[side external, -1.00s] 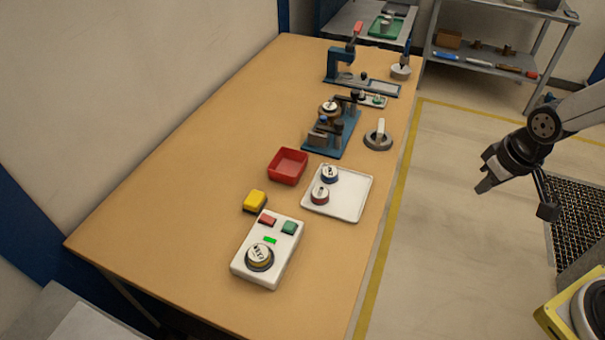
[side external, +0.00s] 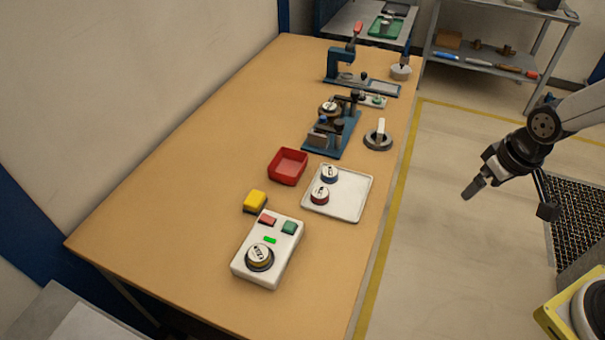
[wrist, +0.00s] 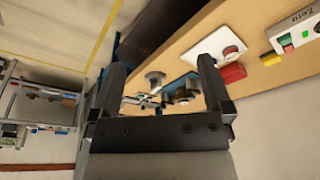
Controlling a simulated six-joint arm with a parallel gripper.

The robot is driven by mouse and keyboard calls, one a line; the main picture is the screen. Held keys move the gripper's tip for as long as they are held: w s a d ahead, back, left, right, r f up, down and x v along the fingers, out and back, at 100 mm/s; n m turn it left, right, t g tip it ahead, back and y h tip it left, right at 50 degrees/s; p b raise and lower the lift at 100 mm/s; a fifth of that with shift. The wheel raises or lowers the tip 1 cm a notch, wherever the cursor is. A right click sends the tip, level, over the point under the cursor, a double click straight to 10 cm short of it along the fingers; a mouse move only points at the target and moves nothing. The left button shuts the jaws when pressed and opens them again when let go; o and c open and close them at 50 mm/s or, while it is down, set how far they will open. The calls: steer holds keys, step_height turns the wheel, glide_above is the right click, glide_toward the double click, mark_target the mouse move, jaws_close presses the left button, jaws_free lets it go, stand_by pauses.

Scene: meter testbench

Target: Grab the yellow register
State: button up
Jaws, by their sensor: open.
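Two similar registers, one blue-rimmed (side external: 329,174) and one red-rimmed (side external: 320,196), stand on the white tray (side external: 350,206). My gripper (side external: 474,190) is off the bench's right side, above the floor and far from the test box. In the wrist view my gripper (wrist: 162,75) has its two fingers wide apart with nothing held.
A yellow block (side external: 255,200) and a red bin (side external: 288,166) stand near the test box. A blue fixture (side external: 345,135), a grey round piece with an upright handle (side external: 378,136) and a blue press (side external: 338,65) are farther back. The bench's left side is clear.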

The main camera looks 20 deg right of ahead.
steer(key=m+g+y, duration=0.2)
steer(key=m+y, duration=1.1)
steer(key=m, duration=0.6)
glide_toward(262, 252)
steer(key=shift+s+a+f, duration=0.25)
steer(key=shift+a+f, duration=0.25)
steer(key=shift+a, duration=0.25)
steer(key=shift+w+a+f+t+y, duration=0.2)
steer(key=shift+w+a+t+y, duration=0.1)
steer(key=shift+t, duration=0.1)
steer(key=shift+x, duration=1.3)
steer(key=shift+x, duration=2.6)
steer(key=shift+s, duration=0.15)
